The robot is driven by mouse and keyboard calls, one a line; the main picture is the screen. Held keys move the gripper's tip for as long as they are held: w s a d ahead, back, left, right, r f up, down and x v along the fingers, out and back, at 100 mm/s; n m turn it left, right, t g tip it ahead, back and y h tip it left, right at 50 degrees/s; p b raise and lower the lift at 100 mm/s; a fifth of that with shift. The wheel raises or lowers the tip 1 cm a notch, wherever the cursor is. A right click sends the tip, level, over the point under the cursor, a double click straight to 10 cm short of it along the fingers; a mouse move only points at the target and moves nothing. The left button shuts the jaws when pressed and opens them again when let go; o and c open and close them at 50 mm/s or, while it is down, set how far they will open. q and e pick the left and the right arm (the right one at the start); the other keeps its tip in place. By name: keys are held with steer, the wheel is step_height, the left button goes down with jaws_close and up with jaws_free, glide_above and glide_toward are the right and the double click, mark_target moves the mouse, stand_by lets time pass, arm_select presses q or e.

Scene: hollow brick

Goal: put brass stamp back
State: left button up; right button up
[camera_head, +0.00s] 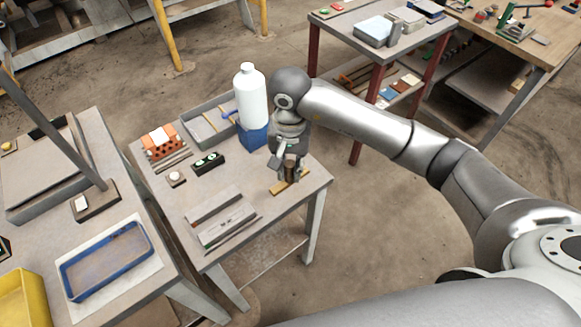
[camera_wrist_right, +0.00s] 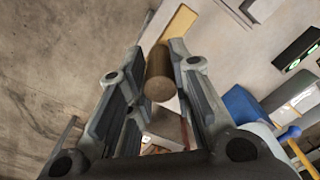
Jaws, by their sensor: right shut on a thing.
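My right gripper (camera_head: 288,172) points down over the right end of the small grey table. It is shut on the brass stamp (camera_head: 291,168), a short brown cylinder. In the right wrist view the stamp (camera_wrist_right: 159,76) sits between the two fingers of the gripper (camera_wrist_right: 157,62). A flat tan wooden strip (camera_head: 284,187) lies on the table just below the gripper, and it also shows beyond the fingertips in the wrist view (camera_wrist_right: 181,22). I cannot tell whether the stamp touches the strip. My left gripper is not in view.
A white bottle (camera_head: 251,96) and a blue block (camera_head: 254,137) stand close left of my gripper. A grey tray (camera_head: 190,118), an orange hollow brick (camera_head: 162,143), a black box (camera_head: 208,162) and a grey case (camera_head: 222,217) occupy the table (camera_head: 268,212). The front right surface is clear.

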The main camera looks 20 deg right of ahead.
steer(key=w+f+p, duration=0.1)
steer(key=f, duration=0.1)
steer(key=w+f+p, duration=0.1)
steer(key=f, duration=0.2)
steer(key=w+d+f+p, duration=0.1)
steer(key=w+f, duration=0.1)
steer(key=shift+d+f, duration=0.1)
steer(key=shift+f, duration=0.5)
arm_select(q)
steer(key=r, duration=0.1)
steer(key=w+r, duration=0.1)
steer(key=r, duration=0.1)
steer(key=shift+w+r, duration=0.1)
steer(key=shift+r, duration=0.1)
arm_select(e)
steer(key=shift+f, duration=0.1)
steer(key=shift+f, duration=0.15)
steer(key=o, duration=0.8)
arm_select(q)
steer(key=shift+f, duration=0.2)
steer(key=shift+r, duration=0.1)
